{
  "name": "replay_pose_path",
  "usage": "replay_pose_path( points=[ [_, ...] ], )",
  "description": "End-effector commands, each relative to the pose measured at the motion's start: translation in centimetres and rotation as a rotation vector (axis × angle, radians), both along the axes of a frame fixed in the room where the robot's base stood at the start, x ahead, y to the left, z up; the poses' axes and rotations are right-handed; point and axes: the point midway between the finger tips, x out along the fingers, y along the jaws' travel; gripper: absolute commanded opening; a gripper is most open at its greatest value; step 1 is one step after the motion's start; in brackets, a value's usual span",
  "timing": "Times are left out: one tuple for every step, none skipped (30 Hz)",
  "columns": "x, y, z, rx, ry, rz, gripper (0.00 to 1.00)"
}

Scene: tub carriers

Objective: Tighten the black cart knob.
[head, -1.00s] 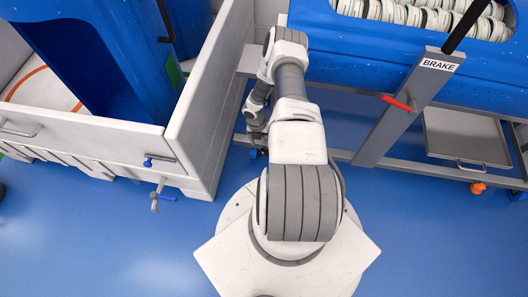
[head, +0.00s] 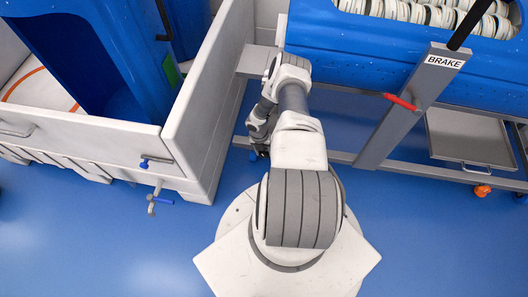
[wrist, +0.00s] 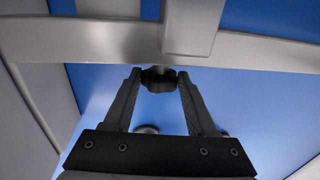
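The black cart knob (wrist: 158,80) shows in the wrist view below a grey metal frame bar, at the foot of an upright. It is a dark lobed knob. My gripper (wrist: 159,76) has its two dark fingers on either side of it, with the knob between the fingertips. The fingers stand apart; they come close to the knob's sides, and I cannot make out firm contact. In the head view my arm reaches toward the cart's left end, and the knob and fingers are hidden.
A blue tub (head: 350,60) rides on the grey cart frame. A post with a BRAKE label (head: 443,62) and a red lever (head: 402,102) stands to the right. A white-walled bin (head: 210,95) stands close on the arm's left. The blue floor (head: 430,235) in front is open.

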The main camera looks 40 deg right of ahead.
Motion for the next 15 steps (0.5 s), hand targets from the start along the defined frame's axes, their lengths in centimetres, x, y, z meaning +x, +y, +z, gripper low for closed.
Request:
replay_pose_path(
  points=[
    [0.0,0.0,0.01,0.0,0.0,0.0,0.42],
    [0.0,0.0,0.01,0.0,0.0,0.0,0.37],
    [0.0,0.0,0.01,0.0,0.0,0.0,0.29],
    [0.0,0.0,0.01,0.0,0.0,0.0,0.24],
    [0.0,0.0,0.01,0.0,0.0,0.0,0.19],
    [0.0,0.0,0.01,0.0,0.0,0.0,0.11],
    [0.0,0.0,0.01,0.0,0.0,0.0,0.06],
    [0.0,0.0,0.02,0.0,0.0,0.0,0.01],
    [0.01,-0.01,0.02,0.0,0.0,0.0,0.01],
    [-0.01,-0.02,0.01,0.001,-0.002,0.0,0.01],
    [-0.03,-0.02,0.02,0.005,-0.004,-0.001,0.01],
    [-0.06,-0.05,0.0,0.011,-0.012,-0.001,0.01],
    [-0.11,-0.09,0.0,0.018,-0.019,-0.002,0.01],
    [-0.15,-0.12,0.0,0.028,-0.029,-0.003,0.01],
    [-0.21,-0.18,0.01,0.043,-0.046,-0.003,0.01]
  ],
)
